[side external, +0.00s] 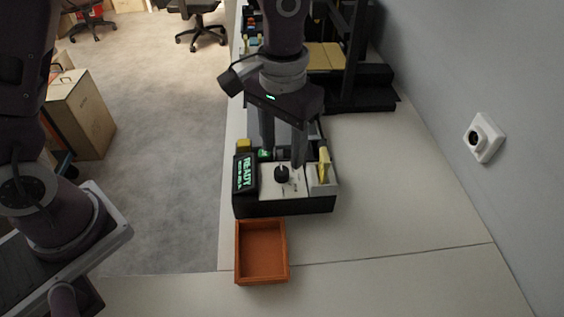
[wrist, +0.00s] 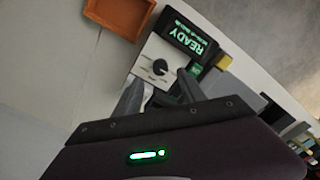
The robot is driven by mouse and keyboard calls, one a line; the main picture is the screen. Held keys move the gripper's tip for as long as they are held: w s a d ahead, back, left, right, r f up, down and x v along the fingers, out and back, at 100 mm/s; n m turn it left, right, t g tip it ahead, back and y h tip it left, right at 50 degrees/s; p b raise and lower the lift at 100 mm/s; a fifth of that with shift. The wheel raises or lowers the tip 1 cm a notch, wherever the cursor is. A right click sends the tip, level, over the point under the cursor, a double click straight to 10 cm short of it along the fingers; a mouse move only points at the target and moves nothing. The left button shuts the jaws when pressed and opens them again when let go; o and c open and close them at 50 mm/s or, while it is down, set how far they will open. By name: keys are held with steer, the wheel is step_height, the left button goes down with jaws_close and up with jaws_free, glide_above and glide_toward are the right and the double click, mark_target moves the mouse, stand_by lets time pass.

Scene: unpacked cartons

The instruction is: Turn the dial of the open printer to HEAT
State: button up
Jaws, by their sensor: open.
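The printer (side external: 285,206) is a dark box on the white table, with a small screen (side external: 245,174) that glows green and reads READY. Its black dial (side external: 282,174) stands on a white panel; the dial also shows in the wrist view (wrist: 160,67). A pale pointer line is visible on the dial, but the labels around it are too small to read. My gripper (side external: 284,160) points down above the white panel, its fingers apart and empty. In the wrist view the fingertips (wrist: 160,80) are close to the dial; I cannot tell whether they touch it.
An orange-brown open tray (side external: 262,279) sits in front of the printer. A yellow part (side external: 324,163) stands at the printer's right. A dark frame machine (side external: 355,100) is behind. A wall with a socket (side external: 485,137) borders the right; the table there is clear.

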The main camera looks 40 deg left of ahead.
mark_target(283, 171)
step_height(283, 171, down, 5)
jaws_close()
stand_by(0.3)
steer(key=shift+m, duration=0.3)
steer(key=m, duration=0.4)
steer(key=shift+m, duration=2)
jaws_free()
